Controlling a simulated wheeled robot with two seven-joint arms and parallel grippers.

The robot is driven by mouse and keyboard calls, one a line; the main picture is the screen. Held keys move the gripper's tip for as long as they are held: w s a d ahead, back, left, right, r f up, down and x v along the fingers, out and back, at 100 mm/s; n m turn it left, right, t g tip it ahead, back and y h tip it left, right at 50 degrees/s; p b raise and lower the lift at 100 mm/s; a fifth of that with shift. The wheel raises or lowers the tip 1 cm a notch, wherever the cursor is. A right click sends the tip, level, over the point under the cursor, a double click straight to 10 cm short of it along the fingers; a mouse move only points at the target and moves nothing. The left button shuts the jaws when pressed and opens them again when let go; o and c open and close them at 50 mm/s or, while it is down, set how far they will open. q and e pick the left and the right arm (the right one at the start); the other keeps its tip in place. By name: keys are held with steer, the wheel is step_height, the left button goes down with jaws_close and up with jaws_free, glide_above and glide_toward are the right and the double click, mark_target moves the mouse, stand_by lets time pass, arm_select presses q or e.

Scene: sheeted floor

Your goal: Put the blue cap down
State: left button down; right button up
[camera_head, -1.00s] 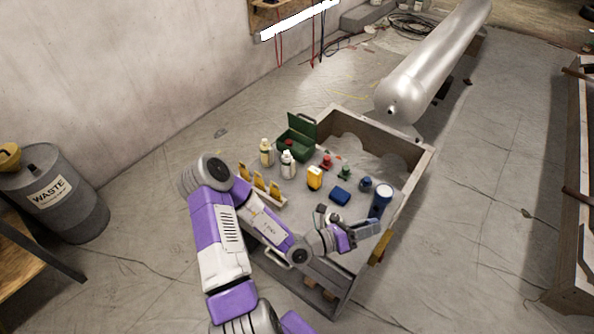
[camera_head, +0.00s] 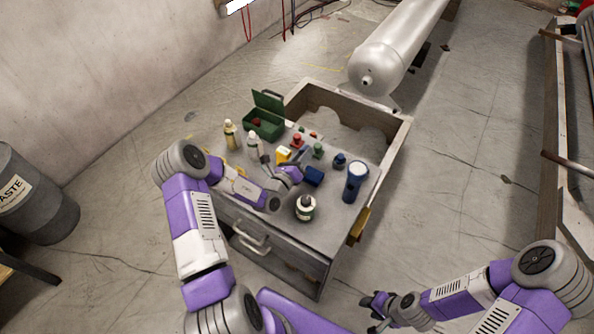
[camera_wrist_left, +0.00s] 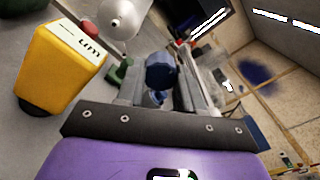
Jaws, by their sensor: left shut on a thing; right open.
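In the head view I cannot make out the cap behind the gripper. I cannot tell whether the cap touches the surface. My right gripper (camera_head: 376,306) is open and empty, low at the front, off the cabinet.
Two pale bottles, a green case (camera_head: 264,122) and small red and green pieces stand behind. Bare top shows at the front left.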

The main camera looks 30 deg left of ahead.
arm_select(q)
steer(key=shift+f+b, duration=0.85)
steer(key=shift+f, duration=2.2)
steer(key=shift+f, duration=0.1)
steer(key=shift+f, duration=0.5)
steer(key=c, duration=0.7)
jaws_free()
steer(key=shift+r, duration=0.15)
